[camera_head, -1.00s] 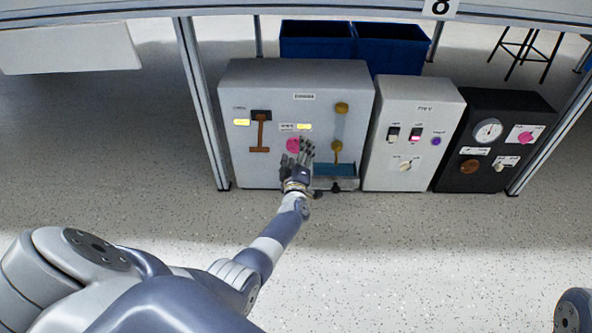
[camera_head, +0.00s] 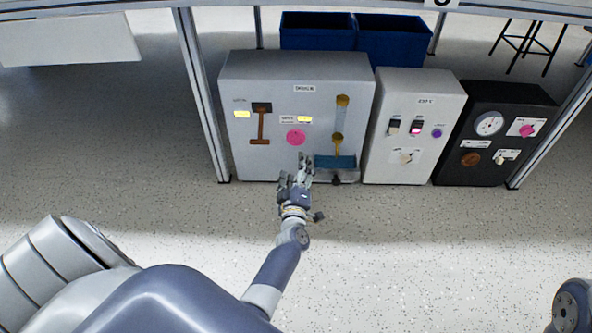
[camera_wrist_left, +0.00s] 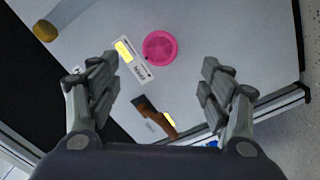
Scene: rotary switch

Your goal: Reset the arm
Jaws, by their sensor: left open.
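My left gripper (camera_head: 295,172) is open and empty in the head view, in front of and just below the pink round knob (camera_head: 296,137) on the large grey panel box (camera_head: 240,160). It is apart from the panel. In the left wrist view the open fingers (camera_wrist_left: 160,90) spread to both sides, with the pink knob (camera_wrist_left: 160,48) beyond them and nothing between them. My left arm reaches in from the lower left. My right gripper is not in view.
A light grey switch box (camera_head: 400,170) and a black gauge box (camera_head: 480,172) stand to the right. The floor (camera_head: 400,270) in front is clear.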

